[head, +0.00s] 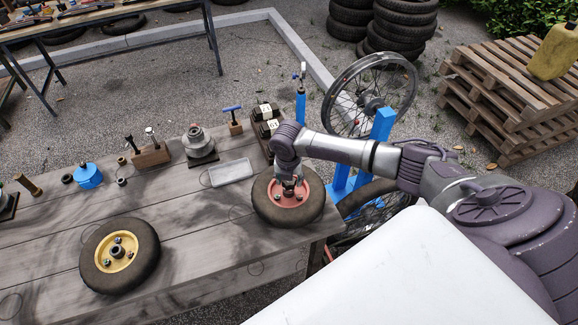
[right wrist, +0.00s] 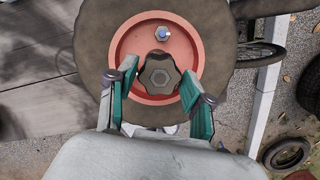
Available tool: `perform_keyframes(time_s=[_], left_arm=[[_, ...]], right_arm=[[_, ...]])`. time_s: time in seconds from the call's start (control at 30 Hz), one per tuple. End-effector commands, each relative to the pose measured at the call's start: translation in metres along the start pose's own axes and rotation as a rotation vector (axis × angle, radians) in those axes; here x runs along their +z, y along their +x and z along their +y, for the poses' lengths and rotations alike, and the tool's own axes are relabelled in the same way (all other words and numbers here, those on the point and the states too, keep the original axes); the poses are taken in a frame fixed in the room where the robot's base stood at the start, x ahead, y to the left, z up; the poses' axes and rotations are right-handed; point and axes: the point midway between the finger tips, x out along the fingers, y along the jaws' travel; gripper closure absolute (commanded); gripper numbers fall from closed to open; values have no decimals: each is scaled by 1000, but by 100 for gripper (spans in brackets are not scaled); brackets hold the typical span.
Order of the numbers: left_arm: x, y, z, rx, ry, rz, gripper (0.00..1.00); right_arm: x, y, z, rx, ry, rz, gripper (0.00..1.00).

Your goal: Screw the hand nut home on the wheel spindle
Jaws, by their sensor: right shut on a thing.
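A wheel with a red hub (head: 304,213) and dark tyre lies flat near the right end of the wooden bench; the red hub also shows in the right wrist view (right wrist: 124,62). A dark lobed hand nut (right wrist: 159,75) sits at the hub's middle, where the spindle is hidden beneath it. My right gripper (head: 290,190) reaches down over the hub. In the right wrist view my right gripper (right wrist: 157,88) has its teal fingers on either side of the hand nut, shut on it. My left gripper is not in view.
A second wheel with a yellow hub (head: 117,252) lies at the bench's front left. A blue stand (head: 383,126) with a spoked wheel (head: 368,95) is beyond the bench.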

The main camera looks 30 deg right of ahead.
Motion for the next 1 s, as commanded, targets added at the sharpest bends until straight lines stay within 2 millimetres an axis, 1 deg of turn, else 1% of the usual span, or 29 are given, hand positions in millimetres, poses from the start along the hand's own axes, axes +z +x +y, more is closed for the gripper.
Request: perform_keyframes(time_s=[0.23,0.4,0.67,0.83,1.0], left_arm=[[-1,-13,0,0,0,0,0],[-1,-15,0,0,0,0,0],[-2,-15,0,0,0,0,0],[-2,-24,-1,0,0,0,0],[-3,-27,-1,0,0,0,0]], right_arm=[[-1,-2,0,-23,138,2,78],[-1,0,1,-30,195,1,78],[-1,0,1,-31,200,1,78],[-1,-2,1,-47,301,2,78],[-1,-1,1,-61,387,0,78]])
